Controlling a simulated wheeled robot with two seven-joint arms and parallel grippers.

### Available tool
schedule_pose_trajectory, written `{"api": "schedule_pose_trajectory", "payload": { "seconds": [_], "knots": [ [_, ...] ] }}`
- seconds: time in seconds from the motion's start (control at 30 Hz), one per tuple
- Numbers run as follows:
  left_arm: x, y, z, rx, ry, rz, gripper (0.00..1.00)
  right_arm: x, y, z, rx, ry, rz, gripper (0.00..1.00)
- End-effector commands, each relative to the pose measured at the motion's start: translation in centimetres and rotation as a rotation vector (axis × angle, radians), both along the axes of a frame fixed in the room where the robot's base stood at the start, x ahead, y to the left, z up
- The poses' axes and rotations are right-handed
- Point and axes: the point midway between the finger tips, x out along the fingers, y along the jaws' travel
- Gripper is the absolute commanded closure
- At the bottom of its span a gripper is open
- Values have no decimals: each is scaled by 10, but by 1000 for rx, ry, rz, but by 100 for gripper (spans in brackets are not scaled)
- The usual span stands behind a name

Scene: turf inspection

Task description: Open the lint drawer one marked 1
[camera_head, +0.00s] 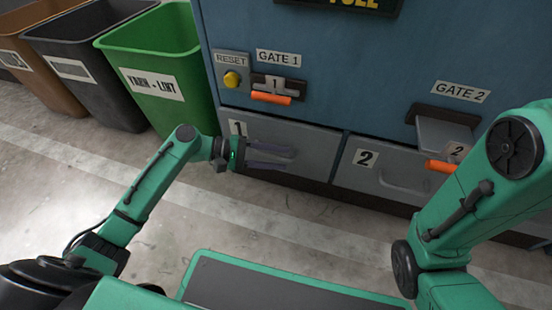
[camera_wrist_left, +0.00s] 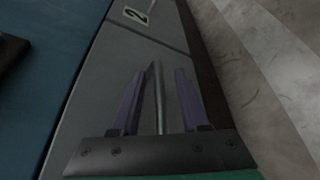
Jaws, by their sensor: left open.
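The lint drawer marked 1 (camera_head: 318,141) is a grey front low on the blue machine, and it looks shut. Its number label (camera_head: 238,128) is at its upper left. My left gripper (camera_head: 288,158) is at the drawer's handle, with its purple fingers open. In the left wrist view the handle bar (camera_wrist_left: 159,92) runs between the two fingers (camera_wrist_left: 160,82), with a gap on either side. The fingers hide part of the handle in the head view. My right arm shows at the right, but its gripper is out of view.
Drawer 2 (camera_head: 372,176) is beside drawer 1 and looks shut. Above are gate 1's orange handle (camera_head: 271,98), the yellow reset button (camera_head: 232,79) and gate 2's orange handle (camera_head: 440,166). A green bin (camera_head: 165,60) stands left of the machine. The floor before the drawers is clear.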

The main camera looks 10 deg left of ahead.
Motion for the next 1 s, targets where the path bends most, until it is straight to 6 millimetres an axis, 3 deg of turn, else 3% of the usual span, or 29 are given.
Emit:
{"api": "schedule_pose_trajectory", "payload": {
  "seconds": [0.03,0.07,0.17,1.0],
  "knots": [
    [0,0,0,0,0,0,55,0,0,0,0,0,0,50],
    [0,0,0,0,0,0,63,0,0,0,0,0,0,50],
    [0,0,0,0,0,0,100,0,0,0,0,0,-1,50],
    [0,1,-1,1,1,1,100,1,0,0,0,2,0,50]
  ]
}}
